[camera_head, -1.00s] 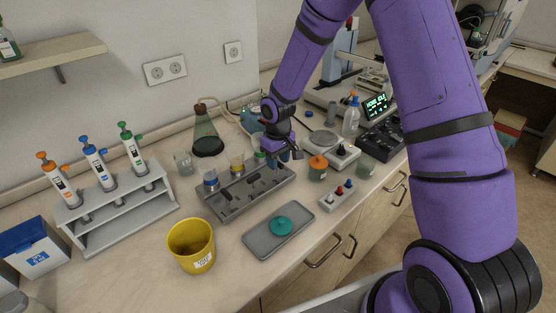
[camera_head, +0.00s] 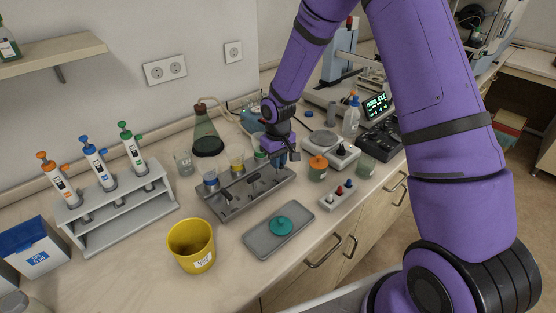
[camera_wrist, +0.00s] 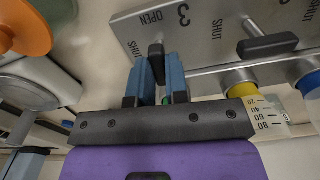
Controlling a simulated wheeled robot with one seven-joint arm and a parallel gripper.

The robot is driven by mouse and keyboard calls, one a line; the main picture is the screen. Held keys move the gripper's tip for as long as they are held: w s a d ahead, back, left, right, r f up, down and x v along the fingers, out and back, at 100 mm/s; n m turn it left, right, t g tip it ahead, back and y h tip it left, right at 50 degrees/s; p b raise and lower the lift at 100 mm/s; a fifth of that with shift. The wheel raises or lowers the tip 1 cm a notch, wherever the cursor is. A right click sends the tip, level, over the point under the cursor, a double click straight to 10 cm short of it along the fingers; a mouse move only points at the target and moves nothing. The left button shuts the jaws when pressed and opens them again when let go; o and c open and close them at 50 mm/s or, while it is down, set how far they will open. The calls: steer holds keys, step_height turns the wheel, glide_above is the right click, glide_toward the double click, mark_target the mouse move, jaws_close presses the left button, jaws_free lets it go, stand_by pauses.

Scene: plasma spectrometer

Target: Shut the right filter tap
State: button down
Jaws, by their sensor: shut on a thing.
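The grey filter manifold (camera_head: 232,211) stands on the bench with a row of dark-handled taps along its front. In the wrist view its panel (camera_wrist: 193,48) bears a 3 with OPEN and SHUT marks. My gripper (camera_wrist: 158,70) has its blue fingers closed around the dark handle of the right tap (camera_wrist: 157,49), by the 3. The handle seems to lie along the line toward OPEN; its exact angle is partly hidden by the fingers. The neighbouring tap (camera_wrist: 268,46) lies crosswise. In the head view my gripper (camera_head: 280,161) is at the manifold's right end.
A grey tray with a teal lid (camera_head: 280,226) and a yellow bin (camera_head: 191,245) are in front.

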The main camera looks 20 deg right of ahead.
steer(key=m, duration=0.8)
steer(key=shift+m, duration=0.4)
steer(key=m, duration=0.4)
steer(key=shift+m, duration=2)
steer(key=c, duration=1.1)
jaws_free()
steer(key=shift+r, duration=0.15)
step_height(320, 180, up, 11)
steer(key=shift+f, duration=0.2)
